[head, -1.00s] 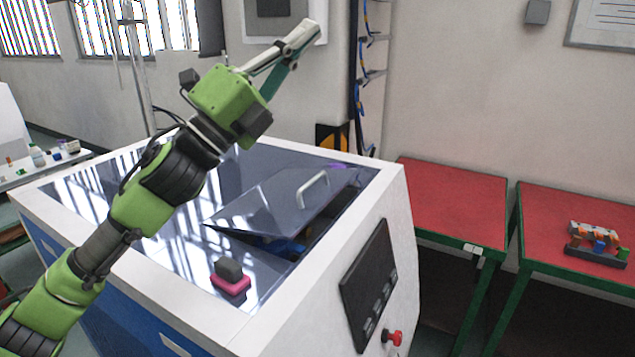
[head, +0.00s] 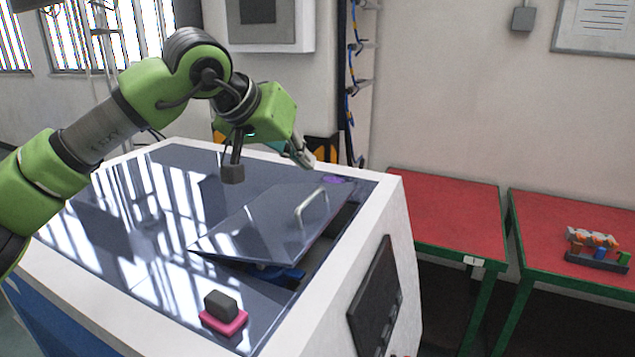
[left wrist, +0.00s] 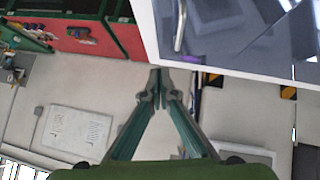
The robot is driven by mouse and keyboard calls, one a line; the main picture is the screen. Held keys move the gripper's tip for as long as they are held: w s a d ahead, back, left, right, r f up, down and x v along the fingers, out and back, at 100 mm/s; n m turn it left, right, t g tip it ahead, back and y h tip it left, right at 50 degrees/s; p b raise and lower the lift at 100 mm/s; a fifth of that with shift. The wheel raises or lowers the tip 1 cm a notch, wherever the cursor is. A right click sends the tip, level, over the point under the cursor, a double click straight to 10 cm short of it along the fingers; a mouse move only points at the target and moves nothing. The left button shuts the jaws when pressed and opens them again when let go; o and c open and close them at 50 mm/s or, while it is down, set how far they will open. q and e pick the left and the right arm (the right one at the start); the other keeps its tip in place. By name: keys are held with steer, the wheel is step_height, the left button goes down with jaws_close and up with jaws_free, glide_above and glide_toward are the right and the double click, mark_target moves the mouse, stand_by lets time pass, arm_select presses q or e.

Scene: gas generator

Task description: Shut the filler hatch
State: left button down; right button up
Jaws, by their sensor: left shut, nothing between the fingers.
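The filler hatch (head: 262,222) is a dark glossy panel on top of the white-edged generator (head: 130,210). It stands tilted, partly open, with a dark gap and a blue part (head: 288,274) showing under its right edge. Its pale handle (head: 312,206) is on the upper right of the panel, and a handle also shows in the left wrist view (left wrist: 181,28). My left gripper (head: 305,158) is above the far side of the generator, beyond the handle and apart from it. In the left wrist view its fingers (left wrist: 161,75) are together and empty. My right gripper is out of view.
A dark block on a pink base (head: 223,315) sits on the generator top near its front edge. A purple item (head: 335,181) lies behind the hatch. Red-topped tables (head: 447,212) stand to the right, one with a rack of coloured parts (head: 596,248).

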arm_select(q)
steer(key=p, duration=0.4)
glide_above(335, 212)
steer(key=a, duration=0.2)
steer(key=f, duration=0.4)
steer(key=w+f, duration=0.1)
steer(key=f, duration=0.1)
steer(key=shift+d+f, duration=0.25)
steer(key=shift+f, duration=0.15)
steer(key=shift+s+d+f+p, duration=0.15)
steer(key=shift+f+p, duration=0.1)
steer(key=shift+f, duration=0.35)
steer(key=shift+s+d+f+p, duration=0.1)
steer(key=shift+f+p, duration=0.1)
steer(key=shift+f, duration=0.35)
steer(key=shift+s+f, duration=0.15)
steer(key=shift+f, duration=0.6)
steer(key=shift+d, duration=0.1)
steer(key=shift+f, duration=0.1)
steer(key=f+b, duration=0.1)
steer(key=b, duration=0.1)
steer(key=f+b, duration=0.1)
steer(key=f, duration=0.1)
steer(key=shift+s+d+f+b, duration=0.1)
steer(key=shift+d+b, duration=0.3)
